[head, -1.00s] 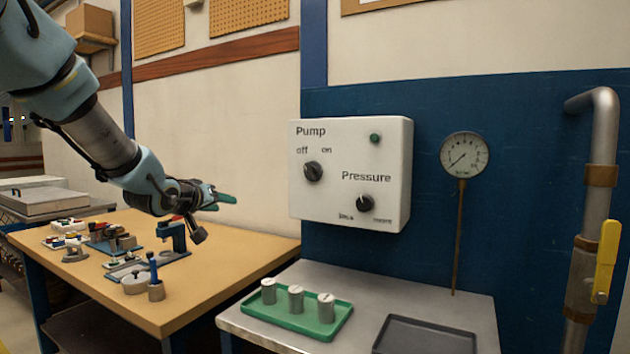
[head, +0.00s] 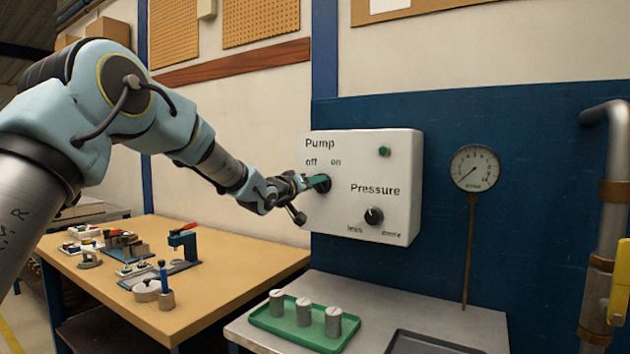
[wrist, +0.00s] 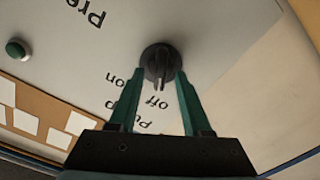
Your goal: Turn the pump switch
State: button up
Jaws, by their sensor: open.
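The white control box (head: 345,210) hangs on the blue wall panel. Its black pump switch (wrist: 158,58) shows in the wrist view, just beyond and between my fingertips, with its ridge toward the "off" label. In the head view the pump switch is partly hidden by my fingers. My gripper (head: 318,183) is open in front of the switch, with its green fingers on either side; it also shows in the wrist view (wrist: 159,74). I cannot tell whether the fingers touch the switch.
The black pressure knob (head: 374,216) sits lower right on the box, and a green button (head: 384,151) sits above it. A gauge (head: 475,168) stands to the right. Below, a green tray (head: 262,322) holds metal cylinders. A wooden workbench (head: 225,270) with small items stands at left.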

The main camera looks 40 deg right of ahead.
jog(key=shift+w+d, duration=0.1)
jog(key=shift+d, duration=0.4)
grip_shut()
dwell(0.3)
